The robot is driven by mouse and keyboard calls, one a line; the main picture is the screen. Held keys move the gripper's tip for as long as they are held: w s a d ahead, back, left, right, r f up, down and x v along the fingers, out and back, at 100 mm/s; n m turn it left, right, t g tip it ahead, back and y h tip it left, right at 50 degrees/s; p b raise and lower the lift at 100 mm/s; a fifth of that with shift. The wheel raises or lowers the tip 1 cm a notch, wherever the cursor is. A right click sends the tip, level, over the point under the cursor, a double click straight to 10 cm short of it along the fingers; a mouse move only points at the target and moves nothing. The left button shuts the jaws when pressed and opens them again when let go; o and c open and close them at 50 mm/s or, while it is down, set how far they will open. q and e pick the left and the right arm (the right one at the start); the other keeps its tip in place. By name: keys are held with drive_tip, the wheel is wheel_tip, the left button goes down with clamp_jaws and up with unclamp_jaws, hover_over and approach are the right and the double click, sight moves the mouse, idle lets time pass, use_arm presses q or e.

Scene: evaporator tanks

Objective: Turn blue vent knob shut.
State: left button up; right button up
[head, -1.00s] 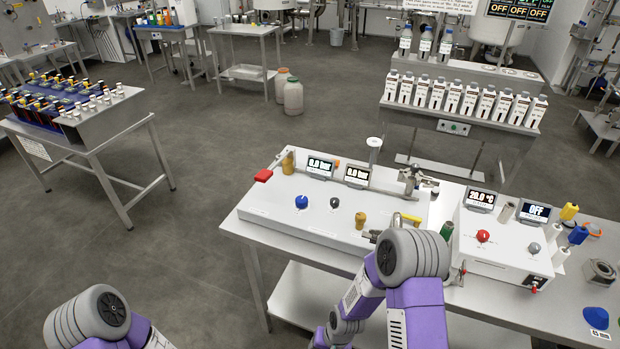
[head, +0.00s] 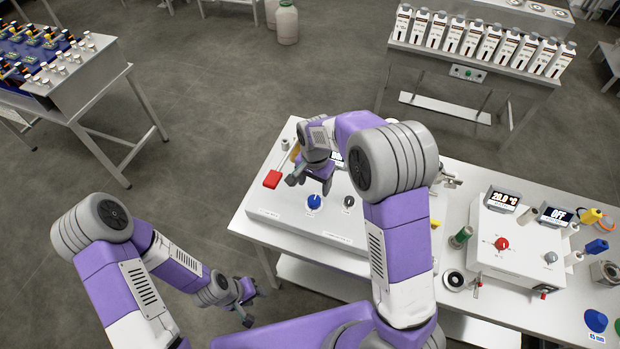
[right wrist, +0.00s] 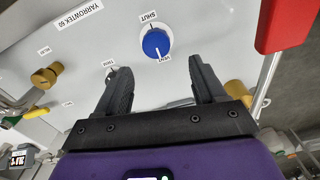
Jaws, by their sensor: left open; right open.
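The blue vent knob (head: 314,202) sits on the white panel (head: 283,223) of the bench unit. In the right wrist view the knob (right wrist: 155,44) is between the labels SHUT and VENT, and its white mark points toward VENT. My right gripper (head: 309,184) is open over the panel, just behind the knob in the head view. In the right wrist view its two fingers (right wrist: 160,66) point toward the knob, which shows just beyond the tips, not between them. My left gripper (head: 251,306) is open and empty, low in front of the bench.
A red handle (head: 271,179) is left of my right gripper, also in the wrist view (right wrist: 284,25). A grey knob (head: 348,202) is right of the blue one. A brass knob (right wrist: 45,77) shows too. A control box with a red knob (head: 502,243) stands right.

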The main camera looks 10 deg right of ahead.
sight(314, 199)
drive_tip(key=f, duration=0.7)
drive_tip(key=shift+s, duration=0.4)
drive_tip(key=c, duration=1.1)
